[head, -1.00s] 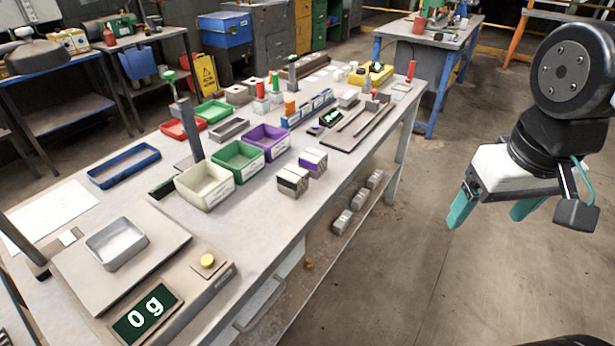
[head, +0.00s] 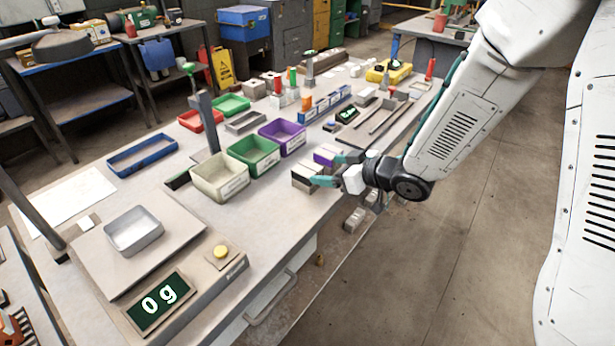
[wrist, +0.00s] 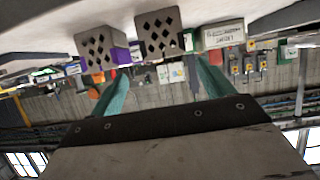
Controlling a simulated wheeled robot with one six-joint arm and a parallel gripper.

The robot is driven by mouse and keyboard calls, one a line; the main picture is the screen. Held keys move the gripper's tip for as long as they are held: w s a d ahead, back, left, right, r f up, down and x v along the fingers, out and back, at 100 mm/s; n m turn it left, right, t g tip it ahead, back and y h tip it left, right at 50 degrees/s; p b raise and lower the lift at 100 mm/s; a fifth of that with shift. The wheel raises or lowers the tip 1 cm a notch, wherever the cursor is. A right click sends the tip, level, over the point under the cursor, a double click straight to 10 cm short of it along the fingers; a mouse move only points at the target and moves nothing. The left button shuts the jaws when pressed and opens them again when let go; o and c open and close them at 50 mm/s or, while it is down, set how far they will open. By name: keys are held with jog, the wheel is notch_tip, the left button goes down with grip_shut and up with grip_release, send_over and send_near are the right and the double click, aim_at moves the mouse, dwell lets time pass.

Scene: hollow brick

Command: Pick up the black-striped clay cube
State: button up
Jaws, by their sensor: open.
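The black-striped clay cube (head: 304,178) sits at the near edge of the workbench, partly hidden by a finger in the head view. In the wrist view, which is upside down, this grey cube (wrist: 158,34) shows its face of diamond holes beyond and between my fingertips. My gripper (head: 327,169) is open, level and empty, at the bench edge close to the cubes. In the wrist view the gripper (wrist: 161,70) has one teal finger on each side. The purple-striped cube (head: 325,155) stands close beside the black-striped one. It also shows in the wrist view (wrist: 100,50), near the left finger.
Cream (head: 219,181), green (head: 252,155) and purple (head: 282,137) bins stand behind the cubes. A scale reading 0 g (head: 160,297) with a metal tray (head: 133,231) is at near left. Several grey blocks lie on the shelf below. The bench front-centre is clear.

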aim_at(307, 172)
jog(key=shift+a+f, duration=0.25)
jog(key=shift+a, duration=0.15)
jog(key=shift+y, duration=0.3)
jog(key=x, duration=0.3)
jog(key=f+x, duration=0.1)
jog(key=x, duration=0.3)
jog(key=shift+s, duration=0.1)
jog(key=c, duration=1.2)
